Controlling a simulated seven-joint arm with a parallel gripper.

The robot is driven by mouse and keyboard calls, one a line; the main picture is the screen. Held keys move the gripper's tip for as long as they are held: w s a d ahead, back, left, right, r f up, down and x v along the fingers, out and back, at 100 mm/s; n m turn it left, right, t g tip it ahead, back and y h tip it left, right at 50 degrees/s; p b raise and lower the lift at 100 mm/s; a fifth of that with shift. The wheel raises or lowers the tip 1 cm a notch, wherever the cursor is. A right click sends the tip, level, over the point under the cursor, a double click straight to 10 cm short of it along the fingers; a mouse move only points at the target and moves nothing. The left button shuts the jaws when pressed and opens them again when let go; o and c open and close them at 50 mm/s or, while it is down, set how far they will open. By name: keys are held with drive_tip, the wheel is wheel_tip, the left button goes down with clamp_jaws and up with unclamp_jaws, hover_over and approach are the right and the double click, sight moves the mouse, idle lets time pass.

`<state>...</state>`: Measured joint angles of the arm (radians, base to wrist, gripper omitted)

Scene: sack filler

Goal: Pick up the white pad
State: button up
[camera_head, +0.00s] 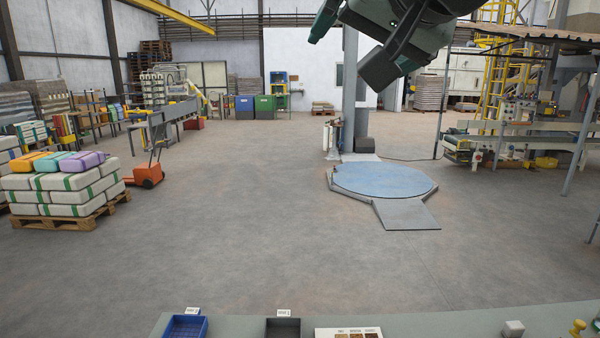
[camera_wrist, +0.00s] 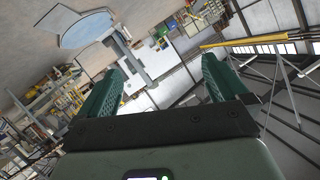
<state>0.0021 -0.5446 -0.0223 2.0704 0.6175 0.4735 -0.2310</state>
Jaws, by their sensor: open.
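No item that I can clearly tell as a white pad shows. A small pale block (camera_head: 513,328) sits on the grey-green bench (camera_head: 460,324) at the bottom of the head view, partly cut off. A white board (camera_head: 348,333) with brown samples and labels lies left of it; I cannot tell if either is the pad. My gripper (camera_wrist: 162,64) has two green fingers spread wide apart with nothing between them. It is raised high over the floor, far above the bench. In the head view my dark arm end fills the top centre.
A blue tray (camera_head: 186,327) and a dark tray (camera_head: 283,328) stand on the bench with small labels behind them. A brass knob (camera_head: 577,328) stands at its right. Beyond are a round blue platform (camera_head: 383,179) and a pallet of stacked sacks (camera_head: 65,188). The mid floor is clear.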

drive_tip(key=s+f+n+g, duration=0.1)
drive_tip(key=s+f+g, duration=0.2)
drive_tip(key=s+f, duration=0.3)
wheel_tip(320, 180, down, 5)
drive_tip(key=shift+n+g+h, duration=0.3)
drive_tip(key=shift+g+h, duration=0.1)
drive_tip(key=s+d+f+g, duration=0.1)
drive_tip(key=s+f, duration=0.2)
drive_tip(key=s+d+f+g+h, duration=0.1)
drive_tip(key=s+f, duration=0.1)
drive_tip(key=f, duration=0.2)
drive_tip(key=s+d+f+g+h, duration=0.1)
drive_tip(key=s+f+g, duration=0.1)
drive_tip(key=s+f, duration=0.1)
drive_tip(key=shift+s+d+f+n, duration=0.3)
drive_tip(key=shift+f+n, duration=0.1)
drive_tip(key=shift+f, duration=0.1)
drive_tip(key=shift+c, duration=0.8)
drive_tip(key=shift+s+d+f+h, duration=0.1)
drive_tip(key=shift+s+f+h, duration=0.15)
drive_tip(key=shift+h, duration=0.15)
drive_tip(key=shift+c, duration=2.8)
drive_tip(key=shift+w, duration=0.15)
